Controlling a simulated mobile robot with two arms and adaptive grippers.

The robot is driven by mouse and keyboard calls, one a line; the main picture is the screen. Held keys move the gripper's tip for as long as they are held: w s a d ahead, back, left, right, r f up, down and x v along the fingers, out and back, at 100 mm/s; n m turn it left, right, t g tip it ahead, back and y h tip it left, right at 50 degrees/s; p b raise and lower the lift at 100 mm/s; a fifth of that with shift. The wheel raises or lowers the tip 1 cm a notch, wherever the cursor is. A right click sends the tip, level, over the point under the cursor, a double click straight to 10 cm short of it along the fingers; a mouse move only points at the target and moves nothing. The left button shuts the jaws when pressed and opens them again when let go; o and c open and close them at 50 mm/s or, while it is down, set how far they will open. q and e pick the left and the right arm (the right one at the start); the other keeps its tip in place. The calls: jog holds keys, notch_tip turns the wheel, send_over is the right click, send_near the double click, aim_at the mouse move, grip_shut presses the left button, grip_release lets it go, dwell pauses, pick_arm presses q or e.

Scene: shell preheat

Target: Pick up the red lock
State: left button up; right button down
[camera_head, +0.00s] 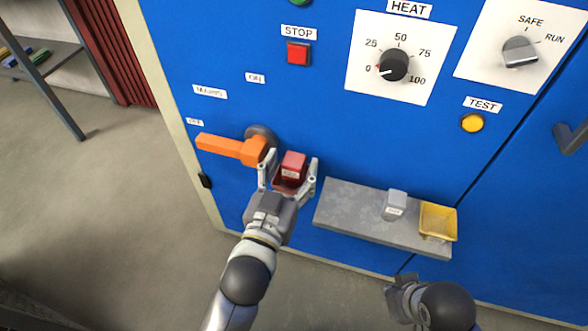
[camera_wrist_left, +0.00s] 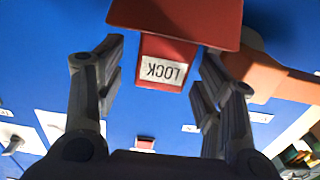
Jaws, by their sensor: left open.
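The red lock (camera_head: 293,160), a small block with a white label, sits at a dark red holder (camera_head: 285,184) on the blue cabinet front. My left gripper (camera_head: 292,166) is open, with one finger on each side of the lock. In the left wrist view, the lock (camera_wrist_left: 163,74) shows its upside-down LOCK label between the open fingers, with gaps on both sides. The wider red holder (camera_wrist_left: 175,18) is at the top of that view. Part of my right gripper (camera_head: 401,300) shows at the lower right; its fingers are not clear.
An orange handle (camera_head: 222,146) juts out just left of the lock, near my left finger. A grey shelf (camera_head: 350,214) to the right carries a grey tagged block (camera_head: 395,203) and a yellow tray (camera_head: 438,221). Buttons and dials are above. Floor at left is clear.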

pick_arm(q)
jog(key=shift+x, duration=1.05)
jog(key=shift+c, duration=0.5)
jog(key=c, duration=1)
jog(key=shift+c, duration=0.4)
jog(key=shift+r, duration=0.15)
